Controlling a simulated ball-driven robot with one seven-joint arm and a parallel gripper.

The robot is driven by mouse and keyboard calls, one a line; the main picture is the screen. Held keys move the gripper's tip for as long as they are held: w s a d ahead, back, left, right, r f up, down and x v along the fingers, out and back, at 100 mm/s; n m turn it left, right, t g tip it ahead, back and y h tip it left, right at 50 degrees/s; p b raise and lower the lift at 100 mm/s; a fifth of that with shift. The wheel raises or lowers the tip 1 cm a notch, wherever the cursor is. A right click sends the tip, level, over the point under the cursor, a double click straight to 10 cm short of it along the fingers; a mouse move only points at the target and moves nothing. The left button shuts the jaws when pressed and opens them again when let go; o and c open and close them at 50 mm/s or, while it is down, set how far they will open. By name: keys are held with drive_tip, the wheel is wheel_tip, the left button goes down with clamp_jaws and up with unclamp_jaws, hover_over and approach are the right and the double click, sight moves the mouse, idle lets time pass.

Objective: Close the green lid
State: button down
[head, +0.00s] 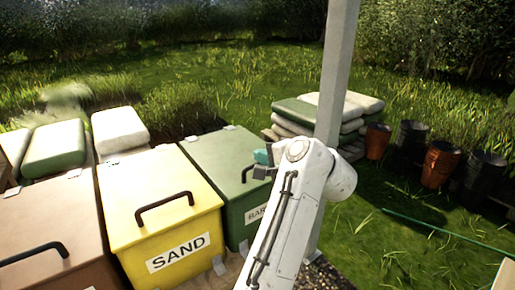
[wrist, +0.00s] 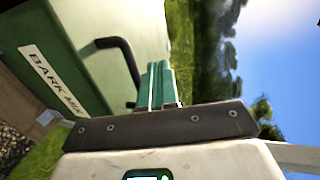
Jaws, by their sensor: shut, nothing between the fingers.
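The green lid (head: 215,155) tops the green bin (head: 236,218), whose label begins "BAR" in the head view. The lid looks down on the bin, lying at about the same slope as the yellow lid beside it. In the wrist view the picture is turned sideways: the green lid (wrist: 80,25) with its dark handle (wrist: 122,58) shows beside the bin's "BARK" label (wrist: 50,78). My gripper (head: 262,157) is over the lid's right part in the head view; its teal fingers (wrist: 158,82) are shut and empty near the handle. My arm hides part of the bin's right side.
A yellow SAND bin (head: 160,205) and a brown bin (head: 50,240) stand to the left, both with lids down. A grey post (head: 335,70) rises just behind my arm. Stacked sacks (head: 300,110) lie behind it, and several buckets (head: 440,160) stand at right on grass.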

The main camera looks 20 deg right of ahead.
drive_tip(key=v, duration=1)
drive_tip(key=shift+s+f+b, duration=0.15)
drive_tip(key=shift+f+b, duration=0.15)
drive_tip(key=shift+b, duration=0.1)
drive_tip(key=s+d+f+n+g+h+p, duration=0.2)
drive_tip(key=s+d+f+n+g+p, duration=0.1)
drive_tip(key=s+f+n+g, duration=0.25)
drive_tip(key=s+d+f+n+g+h+p, duration=0.1)
drive_tip(key=s+d+f+n+g+p, duration=0.2)
drive_tip(key=s+f, duration=0.45)
drive_tip(key=s+a+f+n+g+p, duration=0.2)
drive_tip(key=s+f, duration=0.4)
drive_tip(key=s, duration=0.4)
drive_tip(key=s+a+f+n+g+p, duration=0.1)
drive_tip(key=s+a+f+n+g, duration=0.2)
drive_tip(key=s, duration=0.8)
wheel_tip(320, 180, down, 4)
drive_tip(key=shift+a+r+n+p, duration=0.25)
drive_tip(key=shift+a+n+p, duration=0.15)
drive_tip(key=shift+n, duration=0.55)
